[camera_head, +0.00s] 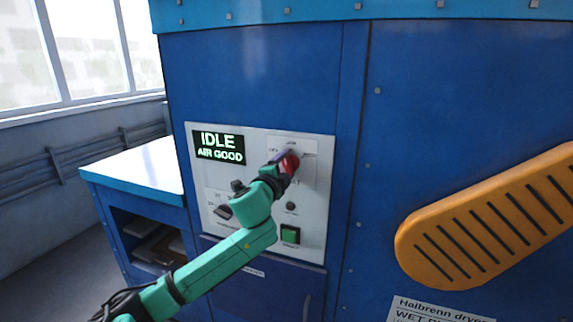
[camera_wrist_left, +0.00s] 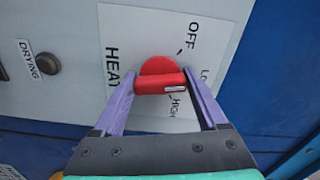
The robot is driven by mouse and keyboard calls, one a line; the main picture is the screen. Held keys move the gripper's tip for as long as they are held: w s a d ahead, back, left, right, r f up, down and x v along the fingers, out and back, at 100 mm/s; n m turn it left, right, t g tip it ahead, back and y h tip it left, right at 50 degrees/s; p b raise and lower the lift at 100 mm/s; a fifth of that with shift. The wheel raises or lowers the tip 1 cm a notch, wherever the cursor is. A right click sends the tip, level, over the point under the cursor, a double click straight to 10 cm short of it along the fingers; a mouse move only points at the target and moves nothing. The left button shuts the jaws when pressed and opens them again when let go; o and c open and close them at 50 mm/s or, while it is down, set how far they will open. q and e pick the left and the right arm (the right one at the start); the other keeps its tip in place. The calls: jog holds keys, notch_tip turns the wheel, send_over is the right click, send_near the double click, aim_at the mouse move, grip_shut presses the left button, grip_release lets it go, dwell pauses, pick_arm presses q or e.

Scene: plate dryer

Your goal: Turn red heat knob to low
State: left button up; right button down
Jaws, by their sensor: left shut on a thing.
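The red heat knob (camera_head: 291,161) is on the upper right of the white control panel (camera_head: 316,215). In the left wrist view the knob (camera_wrist_left: 157,72) has a raised bar with a white mark at its right end. The mark is near the partly hidden "LO" and "HIGH" labels; I cannot tell its exact setting. "OFF" shows above right and "HEAT" to the left. My left gripper (camera_head: 282,157) is shut on the knob, with its purple fingers (camera_wrist_left: 160,88) at both ends of the bar. My right gripper is not in view.
A display (camera_head: 218,148) reads "IDLE AIR GOOD". Below the knob are a small dark button (camera_head: 291,206) and a green button (camera_head: 290,235). A dark knob (camera_head: 223,211) is at lower left. An orange slotted handle (camera_head: 490,215) juts out at right.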

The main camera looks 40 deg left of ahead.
pick_arm(q)
jog(key=shift+m+p, duration=0.3)
jog(key=shift+m, duration=0.9)
jog(key=o, duration=1.3)
